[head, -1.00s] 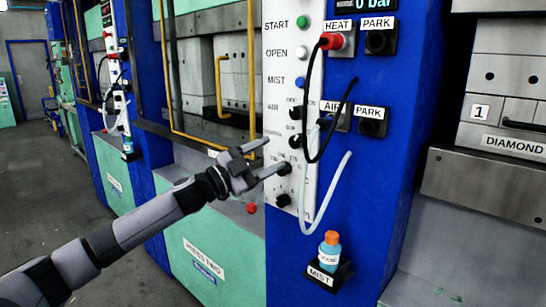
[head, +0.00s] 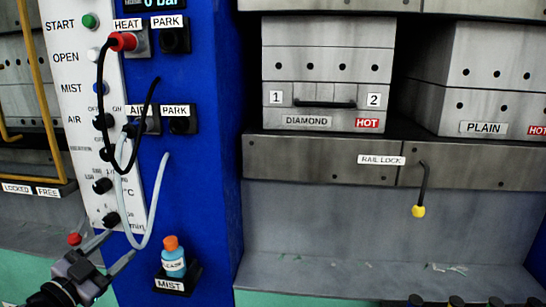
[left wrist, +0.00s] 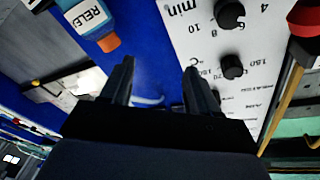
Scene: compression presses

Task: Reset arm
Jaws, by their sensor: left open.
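My left gripper (head: 118,246) is low at the left in the head view, in front of the foot of the white control panel (head: 91,160). Its two fingers are apart with nothing between them. In the left wrist view the open left gripper (left wrist: 159,66) points at the blue press column, with the white panel's black knobs (left wrist: 229,14) to the right of its fingers. My right gripper is in neither view.
A bottle (head: 173,258) with an orange cap stands in the MIST holder, right of the gripper. A black hose (head: 102,85) and a pale hose (head: 150,205) hang before the panel. The DIAMOND mould (head: 325,75) and a yellow-tipped rail-lock lever (head: 421,190) are further right.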

